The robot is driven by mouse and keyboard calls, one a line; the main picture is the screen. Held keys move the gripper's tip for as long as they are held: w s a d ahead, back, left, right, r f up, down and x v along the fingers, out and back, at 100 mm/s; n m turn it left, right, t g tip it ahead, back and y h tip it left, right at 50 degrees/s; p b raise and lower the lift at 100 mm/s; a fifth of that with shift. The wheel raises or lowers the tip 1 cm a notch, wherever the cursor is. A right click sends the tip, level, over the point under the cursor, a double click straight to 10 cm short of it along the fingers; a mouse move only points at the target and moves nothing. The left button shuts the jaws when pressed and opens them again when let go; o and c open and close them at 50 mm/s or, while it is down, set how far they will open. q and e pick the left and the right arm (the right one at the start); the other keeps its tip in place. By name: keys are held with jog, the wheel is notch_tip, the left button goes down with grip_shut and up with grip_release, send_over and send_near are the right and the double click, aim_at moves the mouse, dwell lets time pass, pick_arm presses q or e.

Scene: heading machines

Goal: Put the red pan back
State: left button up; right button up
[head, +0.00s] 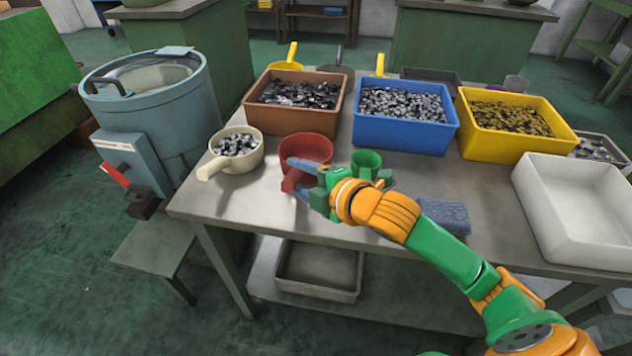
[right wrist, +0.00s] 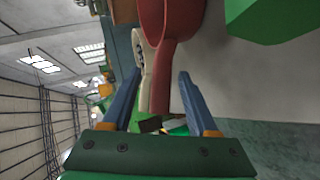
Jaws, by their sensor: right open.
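The red pan (head: 307,146) stands on the metal table, between a cream pan (head: 215,166) with metal pieces and a green cup (head: 366,157). It looks empty from here, and its handle points to the table's front edge. My right gripper (head: 294,178) is open at the handle, its fingers on either side of it. In the right wrist view the red pan (right wrist: 167,40) has its handle running down between the two open fingers (right wrist: 160,80). I cannot tell whether a finger touches the handle. My left gripper is not in view.
Brown (head: 270,122), blue (head: 400,138) and yellow (head: 490,147) bins of small parts stand behind. A blue-grey drum machine (head: 150,110) stands left of the table.

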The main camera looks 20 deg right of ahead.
jog(key=p+v, duration=0.9)
jog(key=v, duration=0.1)
